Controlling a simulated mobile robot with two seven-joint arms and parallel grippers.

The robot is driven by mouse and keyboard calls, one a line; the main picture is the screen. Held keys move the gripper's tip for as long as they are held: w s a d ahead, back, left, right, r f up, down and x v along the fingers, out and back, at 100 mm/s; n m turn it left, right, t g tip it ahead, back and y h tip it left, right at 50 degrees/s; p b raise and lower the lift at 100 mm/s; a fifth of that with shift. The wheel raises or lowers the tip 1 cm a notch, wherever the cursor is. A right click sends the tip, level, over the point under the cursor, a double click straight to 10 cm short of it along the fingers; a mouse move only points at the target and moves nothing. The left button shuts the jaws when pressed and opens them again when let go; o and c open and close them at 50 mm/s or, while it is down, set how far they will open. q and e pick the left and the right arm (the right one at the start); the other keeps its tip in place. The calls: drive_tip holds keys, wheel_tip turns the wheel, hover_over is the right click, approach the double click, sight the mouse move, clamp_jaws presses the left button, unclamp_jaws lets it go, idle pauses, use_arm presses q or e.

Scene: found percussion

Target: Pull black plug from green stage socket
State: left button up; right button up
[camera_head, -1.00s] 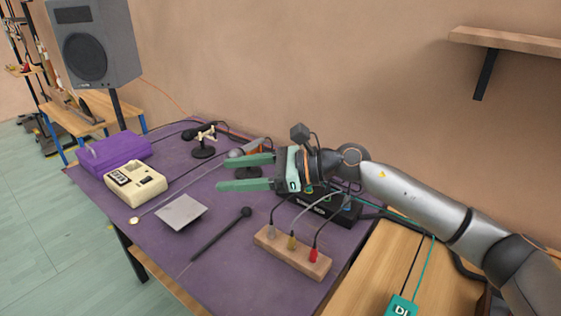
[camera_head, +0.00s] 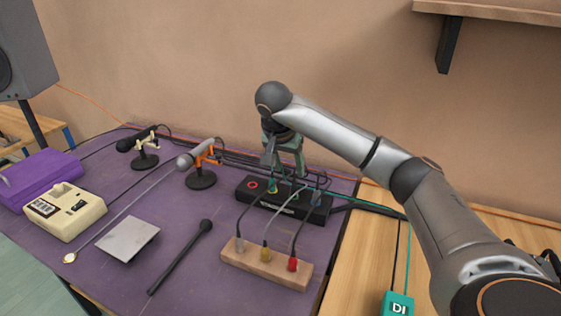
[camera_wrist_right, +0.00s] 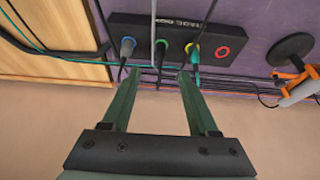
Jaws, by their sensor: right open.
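The black stage box (camera_head: 262,198) sits at the back right of the purple table, with a row of ring-marked sockets. It also shows in the right wrist view (camera_wrist_right: 135,25). There, a dark plug (camera_wrist_right: 160,57) stands in the green-ringed socket (camera_wrist_right: 161,43), with its cable running off it. My right gripper (camera_head: 285,172) points down over the box. In the wrist view its open, empty fingers (camera_wrist_right: 159,74) lie to either side of the dark plug's line, short of the box. In the head view the gripper hides part of the sockets. My left gripper is not in view.
Plugs stand in the blue-ringed (camera_wrist_right: 128,46) and yellow-ringed (camera_wrist_right: 194,53) sockets on either side; the red-ringed socket (camera_wrist_right: 222,53) is empty. A wooden block (camera_head: 265,264) with several cables stands in front. A microphone stand (camera_head: 201,180) is left of the box. The wall is close behind.

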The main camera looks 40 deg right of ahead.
sight(293, 185)
drive_tip(key=x, duration=1)
drive_tip(key=shift+w+f+b, duration=0.1)
drive_tip(key=shift+f+b, duration=0.15)
drive_tip(key=shift+b, duration=0.1)
drive_tip(key=shift+c, duration=0.2)
clamp_jaws()
drive_tip(key=shift+r, duration=0.25)
drive_tip(key=shift+r+p, duration=0.9)
drive_tip(key=shift+p, duration=0.2)
drive_tip(key=shift+r, duration=0.1)
wheel_tip(293, 185, up, 3)
drive_tip(key=p, duration=0.3)
